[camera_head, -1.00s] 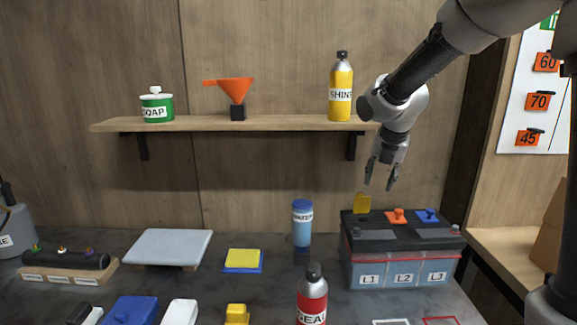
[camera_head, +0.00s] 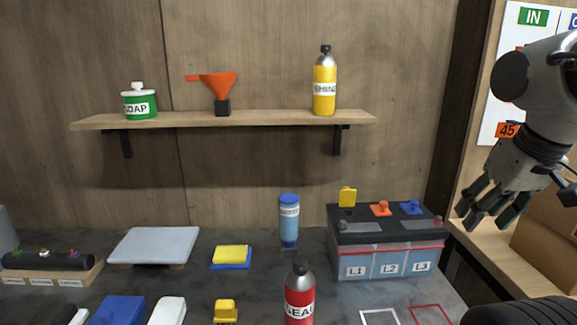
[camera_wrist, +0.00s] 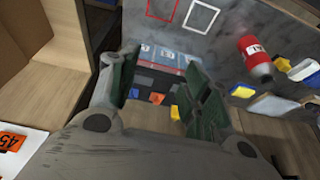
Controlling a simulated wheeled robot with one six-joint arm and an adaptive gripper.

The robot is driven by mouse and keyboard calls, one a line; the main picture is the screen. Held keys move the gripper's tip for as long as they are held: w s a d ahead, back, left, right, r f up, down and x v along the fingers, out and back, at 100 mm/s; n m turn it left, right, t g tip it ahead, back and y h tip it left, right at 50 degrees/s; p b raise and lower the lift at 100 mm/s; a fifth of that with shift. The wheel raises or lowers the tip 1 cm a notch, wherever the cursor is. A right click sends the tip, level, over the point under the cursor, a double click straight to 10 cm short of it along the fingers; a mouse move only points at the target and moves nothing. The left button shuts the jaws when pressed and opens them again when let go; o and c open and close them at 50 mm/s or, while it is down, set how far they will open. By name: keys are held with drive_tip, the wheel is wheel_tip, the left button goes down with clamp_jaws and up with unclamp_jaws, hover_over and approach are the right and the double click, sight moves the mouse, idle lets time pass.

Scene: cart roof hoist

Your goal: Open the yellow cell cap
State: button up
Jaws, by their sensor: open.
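The yellow cell cap (camera_head: 347,196) stands raised at the left of the battery's (camera_head: 345,238) black top, higher than the orange cap (camera_head: 381,208) and blue cap (camera_head: 411,207). Its plate looks upright, as if hinged up. My gripper (camera_head: 483,218) is open and empty, to the right of the battery and clear of the caps. In the wrist view my gripper (camera_wrist: 161,62) has its fingers spread, with the battery beyond them. The yellow cap (camera_wrist: 174,112) shows there beside the right finger, only in part.
A shelf (camera_head: 225,120) above the bench carries a soap bottle, an orange funnel and a yellow shine bottle (camera_head: 325,88). A blue bottle (camera_head: 289,218) stands left of the battery, a red bottle (camera_head: 299,300) in front. Boxes (camera_head: 548,250) stand at the right.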

drive_tip(key=w+a+m+g+y, duration=0.35)
drive_tip(key=w+a+m, duration=0.2)
drive_tip(key=w, duration=0.35)
drive_tip(key=m+y, duration=1)
drive_tip(key=m, duration=0.2)
approach(348, 187)
drive_tip(key=x, duration=0.3)
drive_tip(key=shift+s+a+g, duration=0.1)
drive_tip(key=shift+s+g, duration=0.1)
drive_tip(key=shift+g, duration=0.05)
drive_tip(key=shift+w+a+f, duration=0.1)
drive_tip(key=shift+a, duration=0.1)
drive_tip(key=x, duration=0.7)
drive_tip(key=shift+a, duration=0.1)
drive_tip(key=shift+c, duration=0.4)
drive_tip(key=c, duration=0.8)
